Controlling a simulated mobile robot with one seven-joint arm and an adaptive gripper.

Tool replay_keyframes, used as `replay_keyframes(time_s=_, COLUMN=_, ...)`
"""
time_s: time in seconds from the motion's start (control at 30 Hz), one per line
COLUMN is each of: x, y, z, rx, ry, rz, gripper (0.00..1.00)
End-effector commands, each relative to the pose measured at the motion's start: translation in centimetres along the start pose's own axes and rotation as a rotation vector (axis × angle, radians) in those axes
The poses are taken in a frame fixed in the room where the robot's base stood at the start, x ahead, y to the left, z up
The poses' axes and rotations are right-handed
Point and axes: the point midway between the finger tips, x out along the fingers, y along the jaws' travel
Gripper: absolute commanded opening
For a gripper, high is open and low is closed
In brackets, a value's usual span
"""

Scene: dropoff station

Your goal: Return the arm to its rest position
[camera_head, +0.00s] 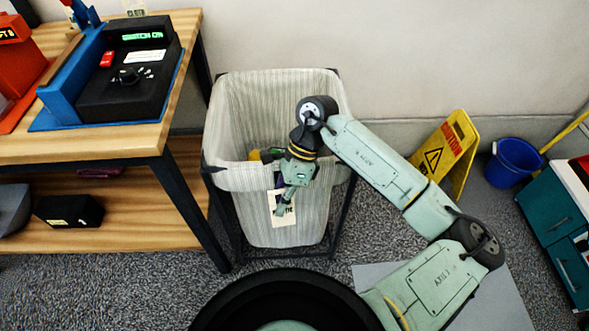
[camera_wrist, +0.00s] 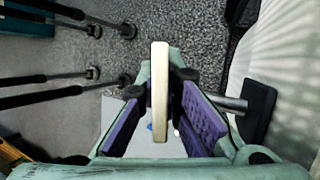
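My gripper (camera_head: 283,205) hangs low against the front of the cloth bin, at the end of my bent arm. In the wrist view, my gripper (camera_wrist: 163,100) has its purple-padded fingers spread apart. A thin cream plate (camera_wrist: 161,90) stands edge-on between them, with narrow gaps visible on both sides. In the head view, a cream label (camera_head: 285,215) with dark print shows at the bin's front, partly hidden by a finger. I cannot tell whether the plate and the label are the same thing.
The striped cloth bin (camera_head: 235,175) in a black frame holds something yellow, mostly hidden. A wooden table (camera_head: 90,145) with a black device (camera_head: 130,70) stands left. A yellow caution sign (camera_head: 450,150), blue bucket (camera_head: 512,162) and teal cabinet (camera_head: 555,215) are right.

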Motion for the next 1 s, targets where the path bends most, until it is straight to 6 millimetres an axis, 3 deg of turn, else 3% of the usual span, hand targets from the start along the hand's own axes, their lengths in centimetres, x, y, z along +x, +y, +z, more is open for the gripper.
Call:
replay_keyframes(time_s=0.03, x=-5.8, y=-2.4, z=-0.6, rx=0.036, ry=-0.021, rz=-0.144, gripper=0.29)
replay_keyframes(time_s=0.23, x=-9.8, y=-0.6, z=-0.4, rx=0.026, ry=-0.030, rz=-0.105, gripper=0.29)
replay_keyframes(time_s=0.43, x=-11.7, y=0.5, z=-0.1, rx=0.010, ry=-0.034, rz=-0.069, gripper=0.29)
replay_keyframes(time_s=0.77, x=-12.3, y=1.0, z=0.2, rx=0.003, ry=-0.036, rz=-0.058, gripper=0.29)
replay_keyframes(time_s=0.87, x=-13.9, y=1.6, z=0.9, rx=0.002, ry=-0.035, rz=-0.057, gripper=0.29)
replay_keyframes(time_s=0.9, x=-14.9, y=2.0, z=1.3, rx=0.002, ry=-0.035, rz=-0.057, gripper=0.29)
replay_keyframes(time_s=0.93, x=-14.1, y=1.3, z=2.7, rx=-0.019, ry=-0.076, rz=-0.072, gripper=0.29)
replay_keyframes(time_s=1.0, x=-14.2, y=0.4, z=7.3, rx=-0.069, ry=-0.203, rz=-0.117, gripper=0.29)
